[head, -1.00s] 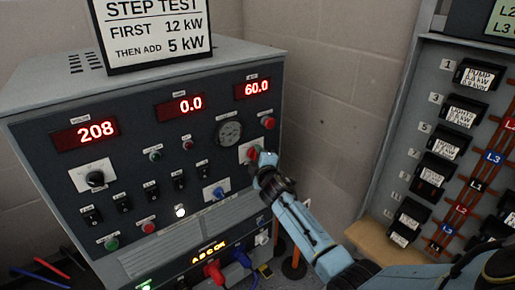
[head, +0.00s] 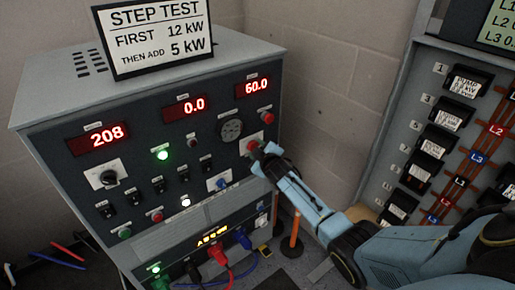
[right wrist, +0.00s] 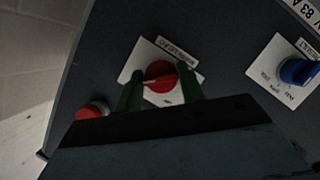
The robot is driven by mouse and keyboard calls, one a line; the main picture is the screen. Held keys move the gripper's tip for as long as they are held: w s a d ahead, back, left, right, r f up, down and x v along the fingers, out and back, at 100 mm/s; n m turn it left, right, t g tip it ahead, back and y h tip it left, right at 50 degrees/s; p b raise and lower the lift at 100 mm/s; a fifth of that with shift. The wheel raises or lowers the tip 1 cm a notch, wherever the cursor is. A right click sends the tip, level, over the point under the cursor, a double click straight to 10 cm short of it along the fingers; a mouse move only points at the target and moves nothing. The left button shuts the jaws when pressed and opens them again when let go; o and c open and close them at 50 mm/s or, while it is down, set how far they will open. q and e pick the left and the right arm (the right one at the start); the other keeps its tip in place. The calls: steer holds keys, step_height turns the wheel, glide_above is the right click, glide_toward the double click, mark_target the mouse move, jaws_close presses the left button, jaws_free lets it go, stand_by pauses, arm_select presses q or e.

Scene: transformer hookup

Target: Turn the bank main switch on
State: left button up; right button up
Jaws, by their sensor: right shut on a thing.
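A red rotary switch (head: 253,145) sits on a white plate at the right side of the grey load bank's front panel (head: 170,180). My right gripper (head: 258,153) is at this switch. In the right wrist view the red knob (right wrist: 160,72) with a pale pointer line sits between the two green fingers (right wrist: 160,88), which are shut on it. Its label is too small to read surely. A green lamp (head: 162,155) on the panel is lit. My left gripper is not in view.
The displays read 208, 0.0 and 60.0. A red button (head: 267,116) is above the red switch, and a blue knob (head: 218,184) is lower left. Plugged cables (head: 222,262) hang below. A breaker panel (head: 440,130) stands at the right. An orange post (head: 294,235) stands on the floor.

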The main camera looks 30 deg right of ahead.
steer(key=o, duration=1)
steer(key=shift+s, duration=0.1)
steer(key=p+v, duration=0.2)
steer(key=v, duration=1.1)
steer(key=shift+s+p, duration=0.15)
steer(key=shift+p, duration=0.25)
